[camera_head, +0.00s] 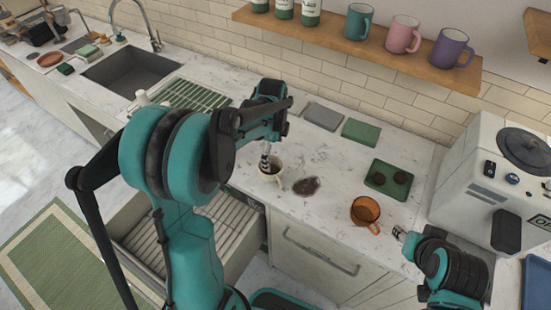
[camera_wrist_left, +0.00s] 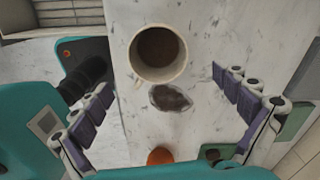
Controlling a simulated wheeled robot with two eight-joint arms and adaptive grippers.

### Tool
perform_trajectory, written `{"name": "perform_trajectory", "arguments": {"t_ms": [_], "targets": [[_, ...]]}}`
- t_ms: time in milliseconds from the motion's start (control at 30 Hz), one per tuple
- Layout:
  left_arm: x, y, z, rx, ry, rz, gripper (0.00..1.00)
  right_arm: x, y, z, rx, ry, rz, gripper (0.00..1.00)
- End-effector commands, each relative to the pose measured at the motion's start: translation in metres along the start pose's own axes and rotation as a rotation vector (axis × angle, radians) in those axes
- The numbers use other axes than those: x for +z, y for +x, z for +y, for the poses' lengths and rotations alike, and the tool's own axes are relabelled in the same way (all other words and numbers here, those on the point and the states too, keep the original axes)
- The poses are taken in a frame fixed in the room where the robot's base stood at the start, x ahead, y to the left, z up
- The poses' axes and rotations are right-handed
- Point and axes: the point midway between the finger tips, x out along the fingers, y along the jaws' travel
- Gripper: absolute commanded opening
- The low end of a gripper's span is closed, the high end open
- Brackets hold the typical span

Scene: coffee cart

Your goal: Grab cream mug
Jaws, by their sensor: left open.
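The cream mug (camera_head: 277,169) stands upright on the marble counter, partly hidden behind my left gripper (camera_head: 266,157). In the left wrist view, the cream mug (camera_wrist_left: 158,54) is seen from above, with a dark brown inside. My left gripper (camera_wrist_left: 161,84) is open there, its fingers spread wide. The mug is ahead of and between the lines of the fingers, and neither finger appears to touch it. My right gripper (camera_head: 400,234) is at the lower right, near the counter's front edge; its finger gap is too small to judge.
A dark brown spill (camera_head: 306,186) lies beside the mug. An amber mug (camera_head: 365,212) and a green tray (camera_head: 388,180) with two dark round items stand to the right. A coffee machine (camera_head: 490,175) is at far right. An open drawer (camera_head: 205,240) is below. Mugs line the shelf (camera_head: 380,59).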

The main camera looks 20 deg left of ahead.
Motion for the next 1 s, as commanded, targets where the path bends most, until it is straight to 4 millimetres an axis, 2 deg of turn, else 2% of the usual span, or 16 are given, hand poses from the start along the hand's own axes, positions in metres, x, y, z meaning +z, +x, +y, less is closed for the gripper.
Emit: {"name": "perform_trajectory", "arguments": {"t_ms": [500,633,867,1000], "targets": [[0.002,0.069,0.000,0.005,0.015,0.000,0.99,0.011,0.015,0.000,0.000,0.000,0.000,0.40],[0.002,0.078,0.001,0.004,0.014,0.000,0.99,0.012,0.017,0.000,0.000,0.000,0.000,0.40],[0.002,0.078,0.001,0.004,0.014,0.000,0.99,0.011,0.016,0.000,0.000,0.000,0.000,0.40],[0.002,0.078,0.001,0.004,0.014,0.000,0.62,0.011,0.016,0.000,0.000,0.000,0.000,0.40]]}}
